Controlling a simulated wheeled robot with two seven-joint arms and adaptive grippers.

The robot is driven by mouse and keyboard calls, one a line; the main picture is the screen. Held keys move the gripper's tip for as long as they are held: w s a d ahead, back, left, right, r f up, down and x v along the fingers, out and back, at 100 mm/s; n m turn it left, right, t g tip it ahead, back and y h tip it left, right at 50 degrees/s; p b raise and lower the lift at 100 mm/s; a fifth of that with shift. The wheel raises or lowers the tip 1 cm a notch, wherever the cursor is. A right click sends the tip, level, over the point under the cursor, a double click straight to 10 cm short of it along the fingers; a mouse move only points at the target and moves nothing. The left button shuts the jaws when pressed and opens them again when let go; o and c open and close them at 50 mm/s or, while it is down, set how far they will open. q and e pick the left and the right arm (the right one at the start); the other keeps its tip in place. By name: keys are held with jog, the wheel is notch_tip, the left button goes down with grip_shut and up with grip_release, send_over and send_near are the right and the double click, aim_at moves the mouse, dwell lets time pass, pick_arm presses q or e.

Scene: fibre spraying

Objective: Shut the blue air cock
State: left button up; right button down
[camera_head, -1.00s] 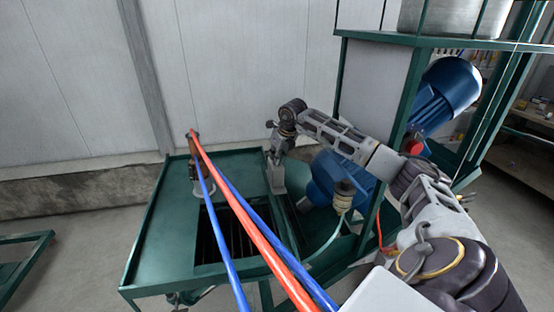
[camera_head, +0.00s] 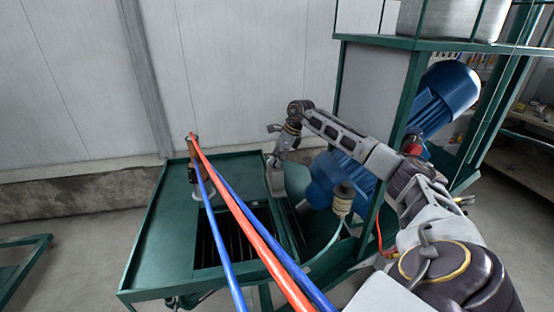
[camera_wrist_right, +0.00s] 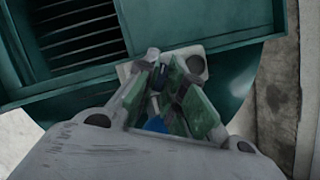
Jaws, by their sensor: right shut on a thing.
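My right gripper (camera_head: 280,157) reaches down over the right rim of the green table, beside a pale upright block (camera_head: 275,182). In the right wrist view its two green-padded fingers (camera_wrist_right: 165,75) converge, shut on a small part largely hidden between them. A bit of blue (camera_wrist_right: 155,124), apparently the blue air cock, shows between the fingers near their base. The cock cannot be made out in the head view, and its handle's angle cannot be told. The pale block with a dark round hole (camera_wrist_right: 193,64) lies just beyond the fingertips. My left gripper is not in view.
The green table (camera_head: 165,240) has a slatted opening. Red (camera_head: 255,240) and blue hoses run across it to a brown-and-black fitting (camera_head: 193,165). A blue motor (camera_head: 328,180) and green frame (camera_head: 395,130) stand close to my right arm. A wall is behind.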

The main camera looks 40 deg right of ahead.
jog(key=shift+w+d+n+g+y+p, duration=0.1)
jog(key=shift+n+g+y+p, duration=0.25)
jog(key=shift+n, duration=1.1)
jog(key=shift+n+g+y+p, duration=0.15)
jog(key=shift+n+g+y, duration=0.3)
jog(key=shift+n, duration=1)
jog(key=c, duration=1.5)
grip_release()
jog(key=shift+v, duration=6)
jog(key=shift+f, duration=0.1)
